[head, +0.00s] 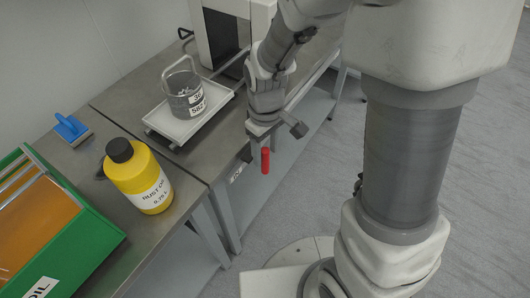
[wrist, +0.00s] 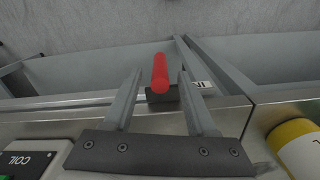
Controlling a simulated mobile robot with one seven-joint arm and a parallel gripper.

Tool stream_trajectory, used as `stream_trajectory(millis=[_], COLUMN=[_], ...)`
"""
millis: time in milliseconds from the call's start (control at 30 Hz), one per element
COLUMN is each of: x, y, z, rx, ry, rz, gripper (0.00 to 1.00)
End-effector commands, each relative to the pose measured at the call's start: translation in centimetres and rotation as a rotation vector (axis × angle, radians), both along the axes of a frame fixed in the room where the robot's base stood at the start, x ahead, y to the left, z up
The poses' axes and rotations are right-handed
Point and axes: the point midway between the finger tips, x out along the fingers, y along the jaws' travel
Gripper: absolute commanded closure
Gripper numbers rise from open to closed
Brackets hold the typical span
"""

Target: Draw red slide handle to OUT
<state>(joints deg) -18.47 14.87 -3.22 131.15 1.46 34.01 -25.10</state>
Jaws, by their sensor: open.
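The red slide handle (head: 265,160) sticks out at the front edge of the workbench, just below my gripper (head: 264,133). In the wrist view the red handle (wrist: 160,73) stands on a dark block (wrist: 162,97). My gripper (wrist: 158,88) is open there, with one finger on each side of the handle and a visible gap to both. A white label (wrist: 203,85), partly hidden by the right finger, lies beside the dark block and seems to read "IN". No OUT mark is readable.
A white tray (head: 158,122) with a wire-handled grey container (head: 186,92) stands behind my gripper. A yellow bottle (head: 138,180), a blue-handled block (head: 71,128) and a green bin (head: 85,245) stand on the left. Open floor lies in front of the bench.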

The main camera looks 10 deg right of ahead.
Motion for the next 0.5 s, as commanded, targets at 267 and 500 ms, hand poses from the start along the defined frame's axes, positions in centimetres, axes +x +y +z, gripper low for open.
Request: stream_trajectory(millis=[267, 500], x=[0.0, 0.0], y=[0.0, 0.0], z=[-2.2, -3.4], rx=[0.0, 0.0], ry=[0.001, 0.001], rz=[0.001, 0.0], gripper=[0.43, 0.43])
